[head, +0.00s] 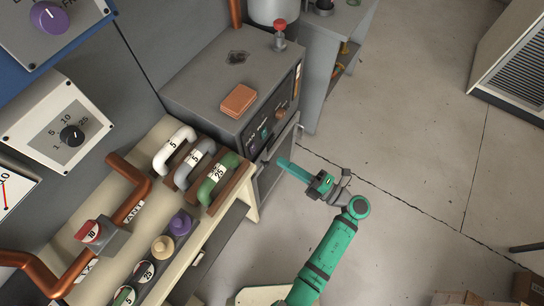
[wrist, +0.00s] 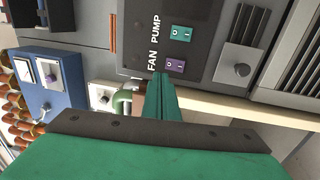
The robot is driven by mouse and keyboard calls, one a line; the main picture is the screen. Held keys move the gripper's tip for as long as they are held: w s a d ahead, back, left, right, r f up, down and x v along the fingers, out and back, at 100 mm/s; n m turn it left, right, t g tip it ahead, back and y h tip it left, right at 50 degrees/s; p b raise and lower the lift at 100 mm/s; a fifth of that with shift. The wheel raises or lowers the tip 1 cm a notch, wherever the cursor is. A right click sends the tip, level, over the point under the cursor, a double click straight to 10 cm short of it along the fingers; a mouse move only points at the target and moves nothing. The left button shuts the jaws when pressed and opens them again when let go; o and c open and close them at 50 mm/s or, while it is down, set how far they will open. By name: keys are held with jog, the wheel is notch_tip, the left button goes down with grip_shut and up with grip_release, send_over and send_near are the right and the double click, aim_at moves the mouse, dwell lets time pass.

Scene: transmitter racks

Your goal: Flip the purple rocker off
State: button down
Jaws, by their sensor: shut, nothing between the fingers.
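The purple rocker (wrist: 175,66) sits on a dark panel (wrist: 205,15) beside the word FAN in the wrist view, marked O and I. Which side is pressed in I cannot tell. In the head view the rocker (head: 253,149) is small on the front of the grey cabinet (head: 225,75). A teal rocker (wrist: 181,33) sits beside PUMP on the same panel. My gripper (head: 282,162) is shut and empty, its green fingers pointing at the cabinet front. In the wrist view the fingertips (wrist: 161,77) appear just beside the purple rocker; contact is not clear.
A bench with white, grey and green handles (head: 219,180) stands left of my gripper. A brown block (head: 238,101) rests on the cabinet.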

jog(key=shift+r+v, duration=0.2)
jog(key=shift+v, duration=0.55)
jog(key=shift+r+v, duration=0.15)
jog(key=shift+v, duration=0.6)
jog(key=shift+r+v, duration=0.2)
jog(key=shift+v, duration=0.6)
jog(key=shift+d, duration=0.1)
jog(key=s+a+r+m+t+h, duration=0.75)
jog(key=s+m+t, duration=0.3)
jog(key=m, duration=0.35)
jog(key=s+a+f+m+g+h, duration=0.3)
jog(key=s+m+g+h, duration=0.3)
jog(key=s+m, duration=0.6)
jog(key=m+h, duration=0.2)
jog(key=shift+a+m+g, duration=0.2)
jog(key=shift+m+g, duration=0.15)
jog(key=shift+m, duration=0.05)
